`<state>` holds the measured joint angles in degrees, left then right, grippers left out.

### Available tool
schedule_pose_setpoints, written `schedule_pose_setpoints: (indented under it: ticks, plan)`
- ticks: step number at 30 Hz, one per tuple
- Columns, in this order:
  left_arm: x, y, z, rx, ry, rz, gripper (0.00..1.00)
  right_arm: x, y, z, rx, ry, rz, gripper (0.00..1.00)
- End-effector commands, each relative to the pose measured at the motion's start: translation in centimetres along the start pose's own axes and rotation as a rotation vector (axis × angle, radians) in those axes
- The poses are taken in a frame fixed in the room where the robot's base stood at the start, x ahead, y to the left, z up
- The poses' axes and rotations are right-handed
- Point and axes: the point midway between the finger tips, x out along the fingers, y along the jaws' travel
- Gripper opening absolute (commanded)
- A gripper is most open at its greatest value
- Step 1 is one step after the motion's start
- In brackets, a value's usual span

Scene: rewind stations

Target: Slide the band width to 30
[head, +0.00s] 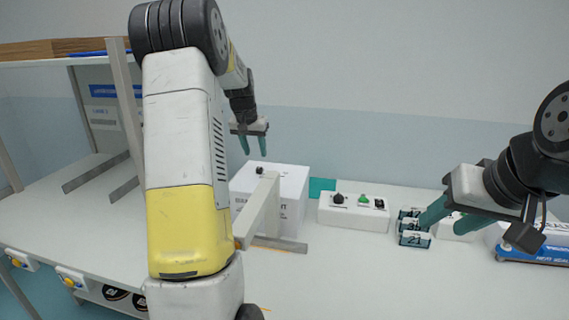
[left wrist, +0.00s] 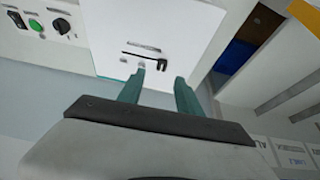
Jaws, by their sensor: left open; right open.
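A white box (head: 270,192) with a small black knob (head: 259,170) on top stands on the table behind my left arm. In the left wrist view the box's top face (left wrist: 155,30) shows a dark slot (left wrist: 141,53) with small marks near it; I cannot read a scale or a value. My left gripper (head: 254,149) is open and empty above the box; its fingers (left wrist: 160,78) point at the slot side, apart from the knob as far as I can tell. My right gripper (head: 440,218) is open beside dark number blocks (head: 414,239); I cannot tell whether it touches them.
A white control box (head: 353,212) with a black dial, green button and black switch stands right of the slider box. A grey bracket (head: 262,210) stands in front of the slider box. A shelf (head: 60,50) rises at left. The front middle of the table is clear.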

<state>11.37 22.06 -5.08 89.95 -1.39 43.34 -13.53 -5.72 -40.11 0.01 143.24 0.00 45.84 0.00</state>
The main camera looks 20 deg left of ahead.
Motion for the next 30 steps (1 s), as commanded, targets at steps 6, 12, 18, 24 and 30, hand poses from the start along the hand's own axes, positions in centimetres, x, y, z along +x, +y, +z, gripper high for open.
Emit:
schedule_pose_setpoints:
  ticks: [6,12,18,24,30]
  plan:
    - [2.3,-0.9,-0.5,0.0,-0.009,-0.008,0.42,0.0,0.0,0.0,0.0,0.0,0.0,0.45]
    - [5.4,-0.9,-0.4,0.0,-0.01,-0.008,0.42,0.0,0.0,0.0,0.0,0.0,0.0,0.45]
    - [8.2,-1.0,-0.4,0.0,-0.008,-0.008,0.42,0.0,0.0,0.0,0.0,0.0,0.0,0.45]
    - [9.2,-1.0,-0.5,0.0,-0.006,-0.008,0.42,0.0,0.0,0.0,0.0,0.0,0.0,0.45]
    - [9.2,-1.0,-0.5,0.0,-0.006,-0.008,0.42,0.0,0.0,0.0,0.0,0.0,0.0,0.45]
